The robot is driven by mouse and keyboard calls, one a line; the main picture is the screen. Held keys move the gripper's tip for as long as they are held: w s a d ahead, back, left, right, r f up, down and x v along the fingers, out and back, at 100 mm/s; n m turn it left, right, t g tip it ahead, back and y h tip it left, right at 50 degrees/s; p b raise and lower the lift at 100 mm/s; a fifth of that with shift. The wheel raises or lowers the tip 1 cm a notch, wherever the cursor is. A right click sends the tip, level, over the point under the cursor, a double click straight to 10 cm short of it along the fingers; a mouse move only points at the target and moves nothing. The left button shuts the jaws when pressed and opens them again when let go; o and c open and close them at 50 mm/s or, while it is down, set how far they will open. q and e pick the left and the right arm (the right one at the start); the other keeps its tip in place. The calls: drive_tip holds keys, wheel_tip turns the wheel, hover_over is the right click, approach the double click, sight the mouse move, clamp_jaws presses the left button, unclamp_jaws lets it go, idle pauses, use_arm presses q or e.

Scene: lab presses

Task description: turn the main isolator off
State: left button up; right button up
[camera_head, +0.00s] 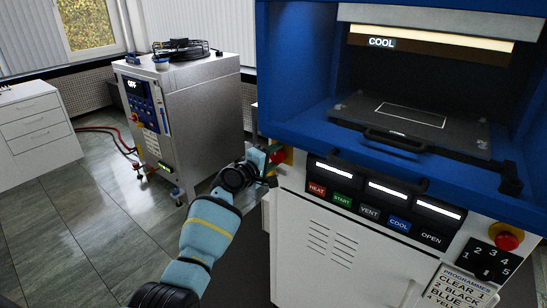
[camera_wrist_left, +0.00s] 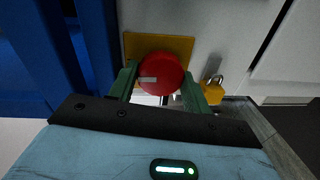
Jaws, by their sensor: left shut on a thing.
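The main isolator is a red round knob (camera_head: 278,157) on a yellow plate (camera_head: 289,156), on the left side of the blue and white press. In the left wrist view the red knob (camera_wrist_left: 160,70) sits between my green fingers, with the yellow plate (camera_wrist_left: 132,44) behind it. A pale mark on the knob lies level in that picture. My left gripper (camera_wrist_left: 158,88) is shut on the knob. In the head view my left gripper (camera_head: 268,160) partly hides the knob. My right gripper is not in view.
A yellow padlock (camera_wrist_left: 213,90) hangs right beside the knob. The press front (camera_head: 345,245) carries labelled buttons, a red stop button (camera_head: 507,238) and a programme selector (camera_head: 487,259). A grey cabinet (camera_head: 200,110) with a display reading OFF stands at left. The floor between is clear.

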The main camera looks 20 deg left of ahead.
use_arm(q)
drive_tip(key=o, duration=1)
drive_tip(key=shift+c, duration=0.2)
